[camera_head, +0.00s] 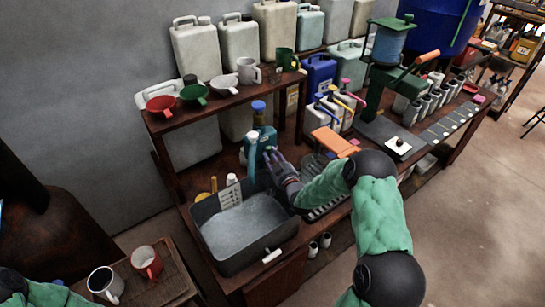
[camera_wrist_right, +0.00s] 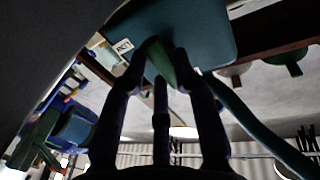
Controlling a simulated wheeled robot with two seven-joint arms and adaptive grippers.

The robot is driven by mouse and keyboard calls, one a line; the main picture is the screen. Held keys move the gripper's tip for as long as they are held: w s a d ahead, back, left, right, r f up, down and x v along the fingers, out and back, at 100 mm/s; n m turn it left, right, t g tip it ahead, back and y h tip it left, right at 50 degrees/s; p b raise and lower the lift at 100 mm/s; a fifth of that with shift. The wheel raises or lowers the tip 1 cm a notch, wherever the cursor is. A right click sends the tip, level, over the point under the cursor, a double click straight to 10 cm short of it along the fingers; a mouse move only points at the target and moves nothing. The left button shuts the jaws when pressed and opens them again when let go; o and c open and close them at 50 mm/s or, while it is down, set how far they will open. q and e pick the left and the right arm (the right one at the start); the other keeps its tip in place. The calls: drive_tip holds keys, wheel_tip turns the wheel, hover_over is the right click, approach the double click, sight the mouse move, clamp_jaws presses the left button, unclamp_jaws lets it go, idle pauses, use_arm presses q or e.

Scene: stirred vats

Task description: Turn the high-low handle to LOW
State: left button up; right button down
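My right gripper (camera_head: 272,154) reaches over the back right corner of the grey basin, beside a teal jug (camera_head: 262,137) with a blue cap. In the right wrist view the dark fingers (camera_wrist_right: 160,65) are spread around a green tapered piece (camera_wrist_right: 158,58), below a teal surface (camera_wrist_right: 195,30). I cannot tell whether they touch or grip it. No handle marked high and low can be made out for sure. A lever with an orange grip (camera_head: 428,57) sticks out of the green machine at the back right. My left gripper is out of view.
The grey basin (camera_head: 225,262) stands at the front of the wooden bench. Two mugs (camera_head: 146,261) (camera_head: 105,284) are at the lower left.

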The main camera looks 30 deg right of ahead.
drive_tip(key=shift+m, duration=0.3)
drive_tip(key=m+y+p, duration=0.1)
drive_tip(key=m, duration=0.4)
drive_tip(key=m+g+y+p, duration=0.1)
drive_tip(key=m, duration=0.4)
drive_tip(key=m+g+y+p, duration=0.1)
drive_tip(key=m, duration=0.4)
idle(0.4)
drive_tip(key=shift+y, duration=0.3)
idle(0.3)
drive_tip(key=c, duration=1)
unclamp_jaws()
drive_tip(key=shift+o, duration=0.2)
drive_tip(key=shift+s, duration=0.1)
